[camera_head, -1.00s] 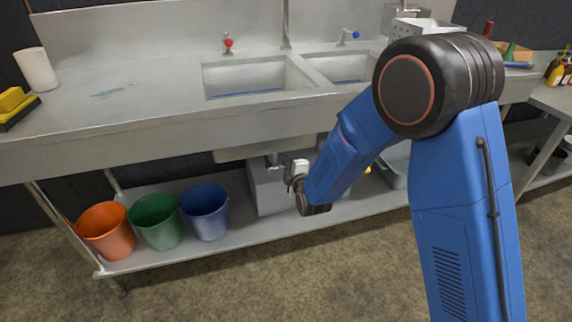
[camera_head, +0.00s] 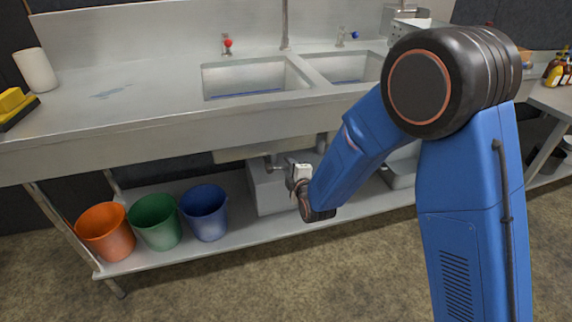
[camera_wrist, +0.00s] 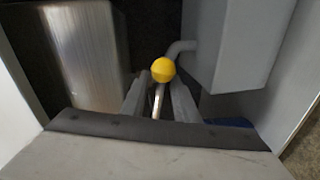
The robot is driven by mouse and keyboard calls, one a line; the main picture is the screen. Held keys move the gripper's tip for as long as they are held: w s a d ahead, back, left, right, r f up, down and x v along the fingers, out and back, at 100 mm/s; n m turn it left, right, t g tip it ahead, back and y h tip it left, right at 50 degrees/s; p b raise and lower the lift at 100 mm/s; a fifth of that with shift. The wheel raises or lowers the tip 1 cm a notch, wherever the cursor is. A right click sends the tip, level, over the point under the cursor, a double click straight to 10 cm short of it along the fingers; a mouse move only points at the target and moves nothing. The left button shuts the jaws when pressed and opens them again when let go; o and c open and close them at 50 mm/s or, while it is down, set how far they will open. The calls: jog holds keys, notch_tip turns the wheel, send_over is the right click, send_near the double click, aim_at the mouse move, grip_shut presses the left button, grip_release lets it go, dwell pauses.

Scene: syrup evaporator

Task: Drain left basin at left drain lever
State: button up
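A lever with a round yellow knob (camera_wrist: 163,69) and a thin pale rod (camera_wrist: 158,100) shows in the middle of the wrist view. My gripper (camera_wrist: 160,88) has one grey finger on each side of the rod. The fingers stand apart, and the knob shows just beyond their tips. I cannot tell whether either finger touches the rod. In the head view my gripper (camera_head: 298,178) is under the counter, below the left basin (camera_head: 255,80), and it hides the lever there. The bottom of the left basin looks bluish, as if it holds liquid.
A grey box (camera_head: 268,190) stands on the lower shelf under the basin, near my gripper. Orange (camera_head: 106,232), green (camera_head: 155,222) and blue (camera_head: 205,213) buckets stand left of it. A bent pipe (camera_wrist: 182,48) shows behind the knob.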

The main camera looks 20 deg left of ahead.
jog(key=v, duration=1.4)
jog(key=shift+s+d, duration=0.15)
jog(key=shift+s, duration=0.05)
jog(key=s+d+r+m+g+h, duration=0.1)
jog(key=d+r+m+h, duration=0.2)
jog(key=d, duration=0.5)
jog(key=s+d+r+m+g, duration=0.1)
jog(key=d+r+m+g, duration=0.15)
jog(key=d+m, duration=0.35)
jog(key=s+d+r+m+h, duration=0.1)
jog(key=d+r+m+h, duration=0.15)
jog(key=d, duration=0.65)
jog(key=s+d+r+m+g+h, duration=0.1)
jog(key=s+d+r+m+g, duration=0.1)
jog(key=s+d+m, duration=0.3)
jog(key=s+d+r+m+g+h, duration=0.2)
jog(key=s+d+m, duration=0.4)
jog(key=s+d, duration=0.7)
jog(key=s+g, duration=0.1)
jog(key=s, duration=0.4)
jog(key=shift+d+r, duration=0.15)
jog(key=shift+r, duration=0.25)
